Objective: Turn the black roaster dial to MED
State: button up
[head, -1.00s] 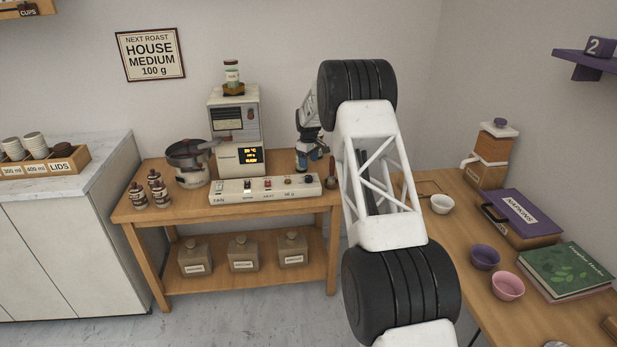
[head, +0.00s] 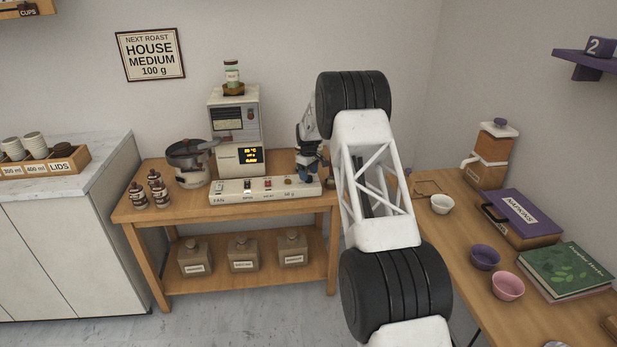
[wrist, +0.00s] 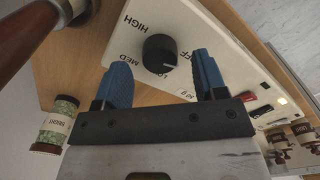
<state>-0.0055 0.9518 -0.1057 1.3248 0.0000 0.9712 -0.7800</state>
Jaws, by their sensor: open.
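The black roaster dial (wrist: 160,50) sits on a white panel (wrist: 215,38) printed HIGH, MED, LOW and OFF around it in the wrist view. I cannot clearly tell which mark its pointer faces. My gripper (wrist: 162,62) is open, with one blue finger on each side of the dial in the picture; contact is not visible. In the head view my gripper (head: 307,176) is at the right end of the white control panel (head: 240,195) and hides the dial there.
The roaster (head: 236,130) stands behind the panel and a pot (head: 190,165) to its left. Several brown bottles (head: 150,190) are at the table's left. In the wrist view, a wooden handle (wrist: 28,30) and a green-filled jar (wrist: 57,122) are close to my gripper.

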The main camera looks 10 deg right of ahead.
jog(key=shift+f, duration=0.9)
jog(key=c, duration=0.9)
